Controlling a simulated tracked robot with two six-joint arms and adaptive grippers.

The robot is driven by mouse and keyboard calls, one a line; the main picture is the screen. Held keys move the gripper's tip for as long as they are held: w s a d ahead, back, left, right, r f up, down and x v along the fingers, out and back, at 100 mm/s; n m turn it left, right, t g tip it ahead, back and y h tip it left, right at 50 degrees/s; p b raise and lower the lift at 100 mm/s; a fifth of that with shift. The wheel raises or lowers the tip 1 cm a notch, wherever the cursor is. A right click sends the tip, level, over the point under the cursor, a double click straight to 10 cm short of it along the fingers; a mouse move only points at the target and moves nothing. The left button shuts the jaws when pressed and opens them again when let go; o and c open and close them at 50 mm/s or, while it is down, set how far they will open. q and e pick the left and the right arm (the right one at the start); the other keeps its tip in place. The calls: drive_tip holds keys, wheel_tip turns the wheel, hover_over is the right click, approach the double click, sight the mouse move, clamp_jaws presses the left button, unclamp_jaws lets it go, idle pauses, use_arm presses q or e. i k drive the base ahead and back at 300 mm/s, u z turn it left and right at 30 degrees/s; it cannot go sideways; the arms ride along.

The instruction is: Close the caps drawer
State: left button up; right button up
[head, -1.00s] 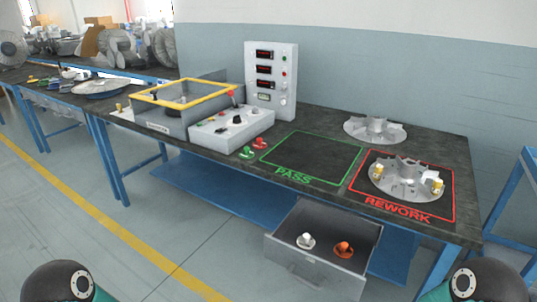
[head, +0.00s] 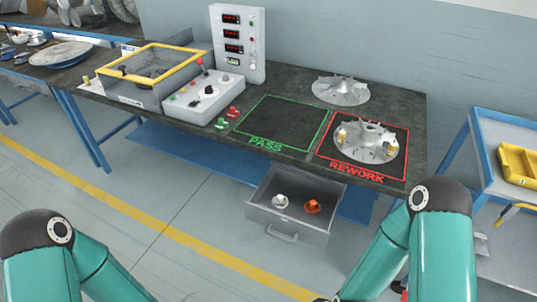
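The caps drawer (head: 290,234) is a grey drawer under the front edge of the bench, below the PASS and REWORK squares. It is pulled open, with its handle (head: 282,234) on the front face. A white cap (head: 280,202) and an orange cap (head: 312,207) lie inside. My two teal arms show at the bottom left and bottom right of the head view, apart from the drawer. Both grippers are below the frame or hidden, so their fingers do not show.
The workbench (head: 385,103) carries a yellow-framed test box (head: 150,64), a control panel and a meter tower (head: 238,45). One bladed wheel (head: 366,142) sits on REWORK, another (head: 341,90) behind. A blue cart (head: 482,130) with a yellow bin (head: 520,165) stands right. Floor before the drawer is clear.

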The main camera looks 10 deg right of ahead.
sight(300, 187)
drive_tip(key=z, duration=1.35)
drive_tip(key=i, duration=0.1)
drive_tip(key=u, duration=2.75)
drive_tip(key=k, duration=1.7)
drive_tip(key=z, duration=0.15)
drive_tip(key=i, duration=1)
drive_tip(key=z, duration=0.05)
